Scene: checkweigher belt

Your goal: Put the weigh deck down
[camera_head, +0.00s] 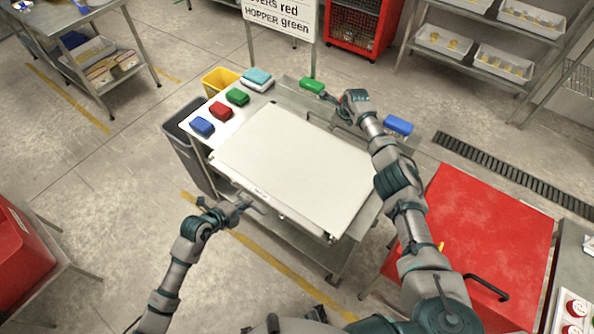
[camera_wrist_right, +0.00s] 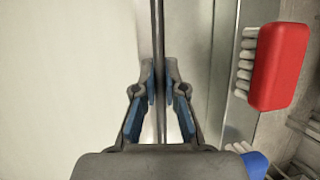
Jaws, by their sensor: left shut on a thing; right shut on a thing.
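The weigh deck (camera_head: 295,165) is a broad pale plate over the metal stand in the middle of the head view. My left gripper (camera_head: 250,205) is at its near left edge, shut on it. My right gripper (camera_head: 334,98) is at its far edge, partly hidden by my own wrist. I cannot tell whether the deck touches the stand beneath.
Another green brush (camera_head: 312,86) and a blue one (camera_head: 398,125) lie beyond the deck. A grey bin (camera_head: 185,130) stands left; a red-topped table (camera_head: 480,225) stands right.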

